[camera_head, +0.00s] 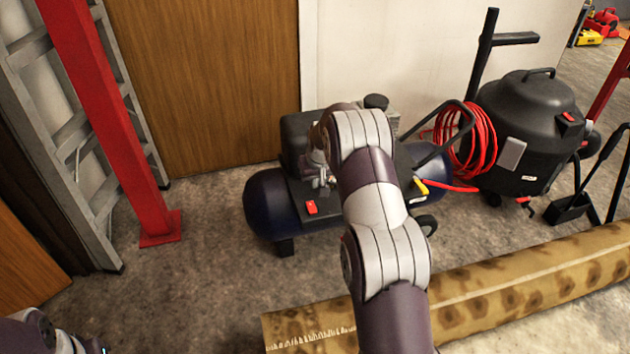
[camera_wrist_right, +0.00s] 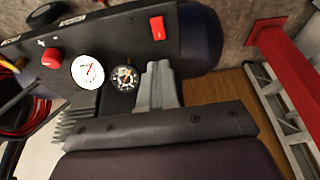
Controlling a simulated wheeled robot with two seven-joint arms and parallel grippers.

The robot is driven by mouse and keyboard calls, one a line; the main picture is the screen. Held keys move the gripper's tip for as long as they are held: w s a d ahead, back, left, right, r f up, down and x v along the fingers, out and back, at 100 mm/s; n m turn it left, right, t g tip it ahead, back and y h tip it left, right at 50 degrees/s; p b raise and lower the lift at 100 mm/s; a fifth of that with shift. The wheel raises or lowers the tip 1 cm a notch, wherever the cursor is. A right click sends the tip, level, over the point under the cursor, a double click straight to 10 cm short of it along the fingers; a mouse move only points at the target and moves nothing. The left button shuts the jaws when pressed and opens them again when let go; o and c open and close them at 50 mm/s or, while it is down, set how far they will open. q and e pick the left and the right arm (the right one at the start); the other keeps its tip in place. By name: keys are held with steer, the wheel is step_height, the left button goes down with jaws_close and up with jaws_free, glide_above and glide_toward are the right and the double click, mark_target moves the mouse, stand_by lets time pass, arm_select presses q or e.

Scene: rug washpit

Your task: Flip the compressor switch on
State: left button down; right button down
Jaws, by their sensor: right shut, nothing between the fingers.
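The blue and black compressor (camera_head: 272,205) stands on the floor in the middle of the head view. Its red switch (camera_head: 311,207) is on the black top panel, at the front left. In the right wrist view the red switch (camera_wrist_right: 157,28) is on the dark panel, near two round gauges (camera_wrist_right: 88,71). My right gripper (camera_head: 325,182) reaches over the compressor from above. In the right wrist view its grey fingers (camera_wrist_right: 158,88) are shut and empty, pointing toward the switch, with a visible gap in the picture. I cannot tell the switch's position. My left gripper is out of view.
A rolled rug (camera_head: 480,295) lies in front of the compressor. A black vacuum (camera_head: 530,125) and a coiled red hose (camera_head: 466,140) are at right. A red post (camera_head: 110,120) and ladder (camera_head: 60,150) stand at left. Floor left of the compressor is clear.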

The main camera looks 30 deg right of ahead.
mark_target(310, 203)
steer(key=b+x, duration=0.1)
steer(key=x, duration=0.3)
steer(key=b+x, duration=0.2)
steer(key=x, duration=0.3)
steer(key=b+x, duration=0.1)
steer(key=x, duration=0.4)
steer(key=shift+w+d, duration=0.15)
steer(key=shift+w, duration=0.25)
